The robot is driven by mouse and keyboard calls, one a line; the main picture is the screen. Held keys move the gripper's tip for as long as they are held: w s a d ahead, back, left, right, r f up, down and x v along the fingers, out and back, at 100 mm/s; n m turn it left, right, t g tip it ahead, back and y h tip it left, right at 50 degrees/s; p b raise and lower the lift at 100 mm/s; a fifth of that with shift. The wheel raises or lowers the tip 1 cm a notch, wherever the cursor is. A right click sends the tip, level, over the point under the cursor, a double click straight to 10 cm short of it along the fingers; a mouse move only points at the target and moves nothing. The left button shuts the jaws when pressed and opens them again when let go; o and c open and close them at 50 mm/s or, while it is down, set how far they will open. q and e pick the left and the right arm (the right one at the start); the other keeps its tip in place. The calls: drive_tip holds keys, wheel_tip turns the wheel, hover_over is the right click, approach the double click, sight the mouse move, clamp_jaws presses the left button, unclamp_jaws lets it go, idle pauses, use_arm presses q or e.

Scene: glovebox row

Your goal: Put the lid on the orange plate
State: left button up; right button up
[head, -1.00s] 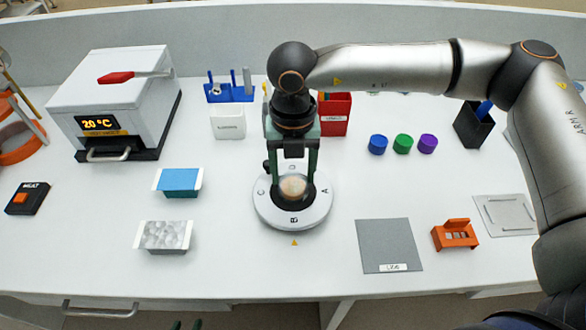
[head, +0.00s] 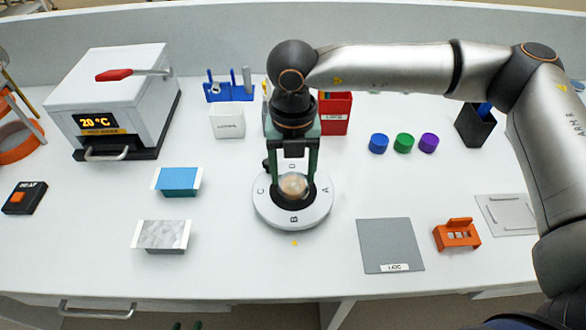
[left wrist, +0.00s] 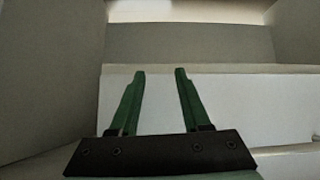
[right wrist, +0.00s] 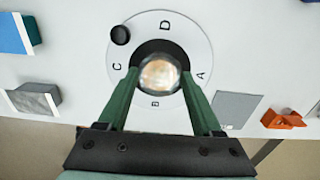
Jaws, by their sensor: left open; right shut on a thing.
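My right gripper (head: 292,179) points down over the middle of a white round dial (head: 263,212) lettered A to D. Its fingers are shut on a round, pale brownish, shiny thing (right wrist: 160,75), seen between them in the right wrist view. I cannot tell if this is the lid, or whether it touches the dial's dark centre. An orange plate-like piece (head: 457,235) with openings and a raised tab lies on the right.
A grey labelled mat (head: 388,245) lies between dial and orange piece. A pale flat tray (head: 508,215) is at the right. Blue (head: 178,180) and grey (head: 162,235) blocks stand left. Three coloured caps (head: 403,143), a red bin (head: 334,112) and a heater box (head: 112,95) stand behind.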

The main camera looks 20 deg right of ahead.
drive_tip(key=shift+f+b, duration=0.4)
drive_tip(key=shift+b, duration=0.45)
idle(0.6)
idle(0.4)
drive_tip(key=o, duration=1.5)
wheel_tip(320, 180, up, 13)
drive_tip(key=shift+f+b, duration=0.2)
drive_tip(key=shift+b, duration=0.2)
drive_tip(key=shift+s, duration=0.1)
